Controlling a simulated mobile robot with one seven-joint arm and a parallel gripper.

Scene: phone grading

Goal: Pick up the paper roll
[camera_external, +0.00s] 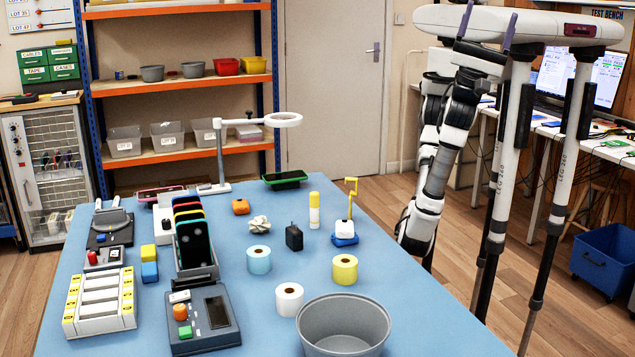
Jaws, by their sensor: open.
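A white paper roll (290,299) stands upright on the blue table, near the front middle. A light blue roll (259,261) stands behind it to the left, and a yellow roll (345,269) behind it to the right. My arm hangs down at the right side of the table. My gripper (416,241) is at its low end by the table's right edge, well apart from the rolls. It is open and nothing shows in it; its fingertips are hard to make out.
A grey bowl (343,326) stands close to the right of the white roll. A dark keypad device (204,319) lies to its left, with a phone rack (195,250) behind. A black block (294,238) and glue stick (314,210) stand farther back.

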